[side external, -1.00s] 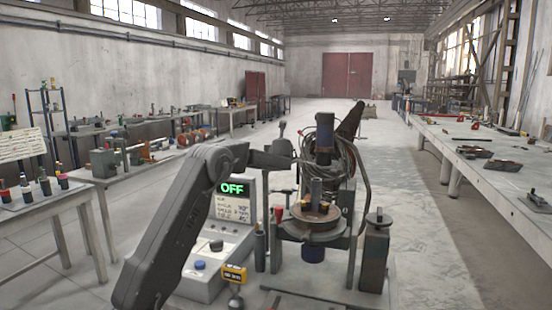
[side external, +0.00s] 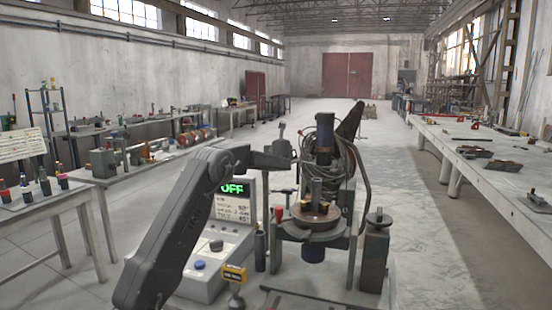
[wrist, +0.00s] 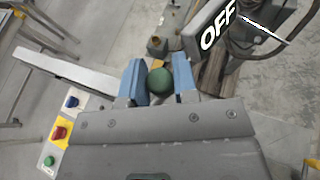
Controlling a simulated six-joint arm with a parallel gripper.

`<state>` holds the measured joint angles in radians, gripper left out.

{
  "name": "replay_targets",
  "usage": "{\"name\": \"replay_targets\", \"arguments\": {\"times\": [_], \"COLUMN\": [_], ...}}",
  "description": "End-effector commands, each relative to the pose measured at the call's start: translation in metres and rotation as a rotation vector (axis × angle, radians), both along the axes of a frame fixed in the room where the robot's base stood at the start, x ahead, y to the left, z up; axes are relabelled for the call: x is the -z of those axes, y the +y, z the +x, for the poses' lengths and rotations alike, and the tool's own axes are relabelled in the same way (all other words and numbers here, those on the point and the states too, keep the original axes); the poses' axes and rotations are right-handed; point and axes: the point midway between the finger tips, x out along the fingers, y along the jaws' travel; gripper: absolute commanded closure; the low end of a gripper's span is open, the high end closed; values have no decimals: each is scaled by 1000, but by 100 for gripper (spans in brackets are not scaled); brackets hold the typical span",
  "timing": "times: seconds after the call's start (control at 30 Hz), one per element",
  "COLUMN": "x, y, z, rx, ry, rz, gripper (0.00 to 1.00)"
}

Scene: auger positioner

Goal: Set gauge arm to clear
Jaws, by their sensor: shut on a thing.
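My gripper (wrist: 160,78) has two blue fingers shut on a green ball knob (wrist: 159,83) in the wrist view, one finger on each side. The rest of whatever carries the knob is hidden below the gripper body, so I cannot tell its angle. In the side view my gripper is small and hard to make out at the end of my forearm, behind the console. The console display (side external: 236,189) reads OFF in green, with its left edge covered by my arm.
The auger stand (side external: 316,222) with its round plate and hanging cables is right of the console. A button strip (wrist: 60,132) lies left in the wrist view.

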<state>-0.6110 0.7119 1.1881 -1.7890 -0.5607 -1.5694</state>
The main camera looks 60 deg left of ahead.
Motion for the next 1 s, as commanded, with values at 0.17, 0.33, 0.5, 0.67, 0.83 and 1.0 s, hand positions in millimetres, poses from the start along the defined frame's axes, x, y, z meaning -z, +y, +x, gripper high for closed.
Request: {"name": "replay_targets", "arguments": {"times": [0.17, 0.33, 0.5, 0.67, 0.83, 1.0], "x": [0, 0, 0, -1, -1, -2], "y": [0, 3, 10, 16, 19, 19], "z": [-1, -1, -4, -9, -12, -13], "rx": [-2, -42, -186, -305, -368, -380], "ry": [1, 0, -1, -1, 0, -1], "rz": [0, 2, 3, 4, 3, 3], "gripper": [100, 100, 100, 100, 100, 100]}}
